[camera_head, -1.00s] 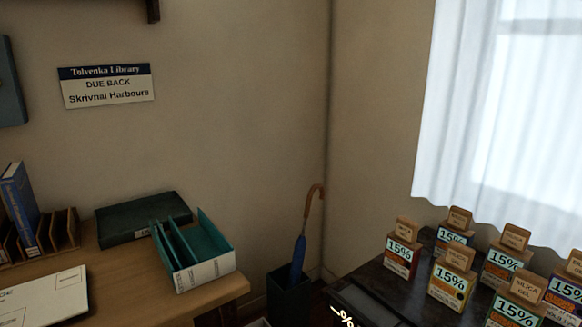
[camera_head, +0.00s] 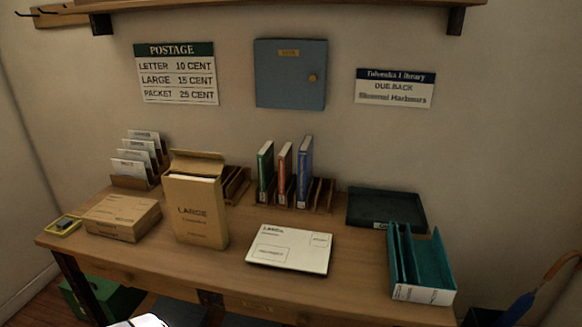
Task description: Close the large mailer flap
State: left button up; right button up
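The large mailer (camera_head: 195,218) is a tan cardboard packet marked LARGE, standing upright on the wooden desk, left of the middle. Its top flap (camera_head: 196,163) is open and stands up at the back of the opening. A pale edge of contents shows just below the flap. Neither of my grippers can be made out. A small white rounded shape at the bottom edge is cut off.
A flat cardboard box (camera_head: 123,217) lies just left of the mailer. A white envelope (camera_head: 290,249) lies to its right. Behind are a letter rack (camera_head: 140,160) and upright books (camera_head: 284,174). A dark tray (camera_head: 385,206) and teal file holder (camera_head: 420,262) stand at the right.

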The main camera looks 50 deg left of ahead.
aim_at(212, 162)
jog(key=u, duration=2.15)
